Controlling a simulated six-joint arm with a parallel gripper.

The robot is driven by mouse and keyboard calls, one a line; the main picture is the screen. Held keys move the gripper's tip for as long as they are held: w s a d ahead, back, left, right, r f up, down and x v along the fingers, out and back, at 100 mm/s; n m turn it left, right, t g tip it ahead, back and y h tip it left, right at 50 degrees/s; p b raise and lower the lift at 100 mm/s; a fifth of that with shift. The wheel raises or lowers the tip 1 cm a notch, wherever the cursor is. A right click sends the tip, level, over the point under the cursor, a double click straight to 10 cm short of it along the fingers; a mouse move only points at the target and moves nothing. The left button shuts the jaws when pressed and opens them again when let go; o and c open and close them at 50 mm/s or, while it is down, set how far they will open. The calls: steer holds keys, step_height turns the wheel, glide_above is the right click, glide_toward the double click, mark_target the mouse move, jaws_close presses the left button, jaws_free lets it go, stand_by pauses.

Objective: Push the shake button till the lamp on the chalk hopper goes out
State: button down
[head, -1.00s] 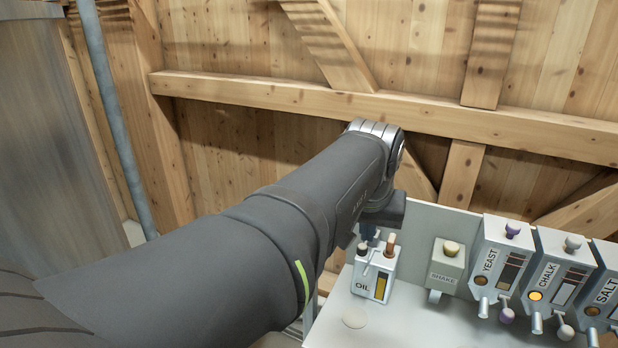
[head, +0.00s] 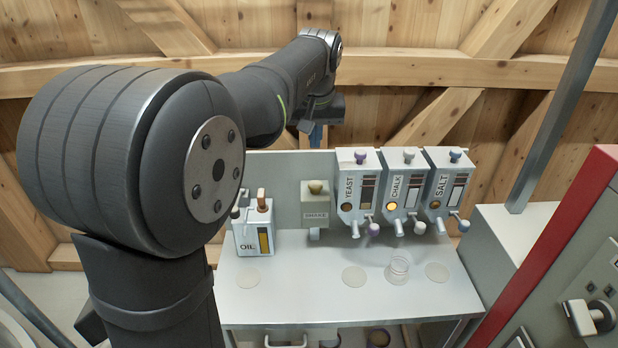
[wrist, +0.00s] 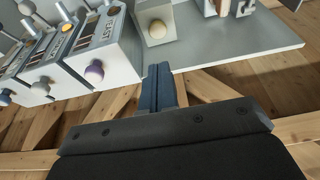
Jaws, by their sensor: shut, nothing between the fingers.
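The shake box (head: 315,210) is a small grey-green box labelled SHAKE with a pale cream round button (head: 316,187) on top. The button also shows in the wrist view (wrist: 157,29), just beyond my fingertips. My gripper (head: 316,136) is shut, with blue fingers, above and apart from the button in the head view; its fingers show in the wrist view (wrist: 160,70). The chalk hopper (head: 403,185) stands between the yeast and salt hoppers. Its round lamp (head: 392,206) glows amber and also shows lit in the wrist view (wrist: 67,27).
The oil box (head: 253,232) stands left of the shake box. The yeast hopper (head: 358,185) and salt hopper (head: 446,185) flank the chalk hopper. A clear glass (head: 398,268) stands below the chalk hopper on the grey bench (head: 310,300). A red-edged cabinet (head: 560,250) is at right.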

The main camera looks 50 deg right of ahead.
glide_above(313, 190)
steer(key=f, duration=1.2)
steer(key=shift+s+a+f, duration=0.1)
steer(key=shift+s+a, duration=0.05)
steer(key=shift+s, duration=0.1)
steer(key=shift+f, duration=0.7)
steer(key=shift+f, duration=0.1)
steer(key=shift+f, duration=0.95)
steer(key=v, duration=1.4)
steer(key=shift+w+d+r, duration=0.15)
steer(key=shift+w+d, duration=0.2)
